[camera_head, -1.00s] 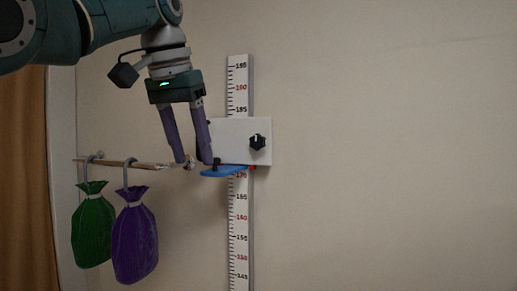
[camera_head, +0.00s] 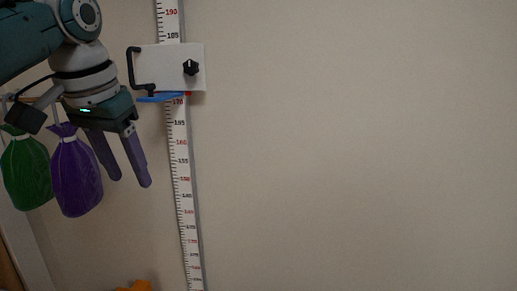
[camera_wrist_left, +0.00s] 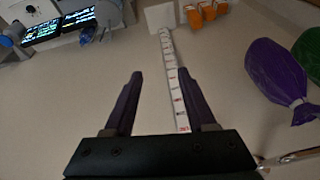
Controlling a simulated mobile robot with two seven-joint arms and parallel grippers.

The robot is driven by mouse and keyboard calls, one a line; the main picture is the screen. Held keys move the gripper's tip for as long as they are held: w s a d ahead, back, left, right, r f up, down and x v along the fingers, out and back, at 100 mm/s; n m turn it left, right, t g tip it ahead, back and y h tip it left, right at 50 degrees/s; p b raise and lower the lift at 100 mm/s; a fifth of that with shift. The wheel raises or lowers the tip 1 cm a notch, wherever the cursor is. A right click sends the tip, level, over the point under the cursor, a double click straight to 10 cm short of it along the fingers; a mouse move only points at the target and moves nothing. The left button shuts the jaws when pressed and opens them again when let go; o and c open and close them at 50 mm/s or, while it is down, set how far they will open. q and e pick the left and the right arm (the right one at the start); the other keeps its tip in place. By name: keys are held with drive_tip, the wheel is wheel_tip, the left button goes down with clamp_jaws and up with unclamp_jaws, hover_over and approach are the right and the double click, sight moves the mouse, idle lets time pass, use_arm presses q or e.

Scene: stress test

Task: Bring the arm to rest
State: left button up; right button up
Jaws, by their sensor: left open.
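My left gripper (camera_head: 131,184) hangs from the upper left in the head view, with its two purple fingers apart and nothing between them. It is in front of the wall, just right of the purple bag (camera_head: 77,180) and left of the ruler (camera_head: 184,190). In the left wrist view its fingers (camera_wrist_left: 158,82) are also spread and empty, with the ruler strip showing between them beyond. The purple bag also shows in the left wrist view (camera_wrist_left: 275,70). My right gripper is not in view.
A green bag (camera_head: 27,172) hangs beside the purple one. A white plate (camera_head: 170,70) with a black handle and knob sits on the ruler, with a blue piece (camera_head: 162,97) below. Orange containers (camera_wrist_left: 207,12) and lit screens (camera_wrist_left: 55,26) show in the wrist view. The wall at right is bare.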

use_arm(q)
drive_tip(key=s+d+f, duration=0.4)
drive_tip(key=s+f, duration=0.9)
drive_tip(key=f, duration=0.1)
drive_tip(key=s, duration=1.9)
drive_tip(key=shift+a, duration=0.3)
drive_tip(key=shift+s, duration=0.1)
